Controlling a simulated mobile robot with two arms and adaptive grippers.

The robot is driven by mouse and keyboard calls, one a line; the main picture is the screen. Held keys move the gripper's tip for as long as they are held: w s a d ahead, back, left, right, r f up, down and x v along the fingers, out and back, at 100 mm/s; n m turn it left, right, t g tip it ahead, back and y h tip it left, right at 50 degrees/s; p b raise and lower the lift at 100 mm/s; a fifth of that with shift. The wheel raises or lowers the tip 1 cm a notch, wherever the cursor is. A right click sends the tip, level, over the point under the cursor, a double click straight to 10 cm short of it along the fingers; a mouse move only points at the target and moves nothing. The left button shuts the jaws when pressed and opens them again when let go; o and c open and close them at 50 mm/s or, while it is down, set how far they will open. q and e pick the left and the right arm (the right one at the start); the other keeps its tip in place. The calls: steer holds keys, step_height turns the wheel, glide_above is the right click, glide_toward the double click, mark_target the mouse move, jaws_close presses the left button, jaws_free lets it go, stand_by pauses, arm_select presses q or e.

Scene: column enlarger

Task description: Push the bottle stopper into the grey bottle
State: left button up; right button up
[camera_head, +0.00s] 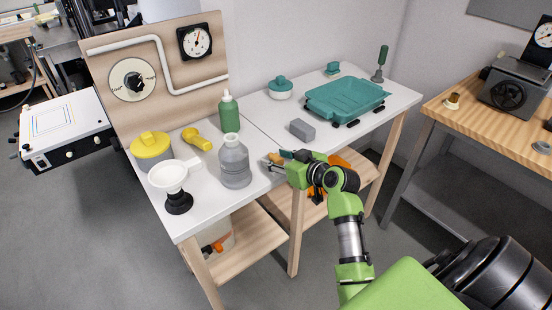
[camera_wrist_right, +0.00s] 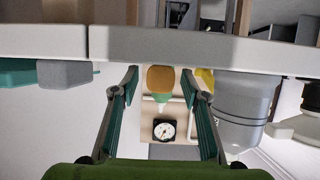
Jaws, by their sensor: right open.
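The grey bottle (camera_head: 235,165) stands upright near the front edge of the white table; its lower body shows in the right wrist view (camera_wrist_right: 242,108). A brown, cork-like piece, seemingly the bottle stopper (camera_wrist_right: 160,77), stands between the spread fingers of my right gripper (camera_wrist_right: 161,82), with gaps on both sides. In the head view my right gripper (camera_head: 274,162) is at the table's front edge, just right of the grey bottle, and mostly hides the stopper. My right gripper is open. My left gripper is not in view.
A white funnel (camera_head: 168,176) on a black base, a yellow-lidded pot (camera_head: 151,147), a yellow tool (camera_head: 197,139) and a green bottle (camera_head: 229,114) stand around the grey bottle. A grey block (camera_head: 302,130) and teal tray (camera_head: 345,97) lie to the right on the white table (camera_head: 262,117).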

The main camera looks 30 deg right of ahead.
steer(key=shift+w+f, duration=0.1)
steer(key=shift+w, duration=0.1)
steer(key=c, duration=1)
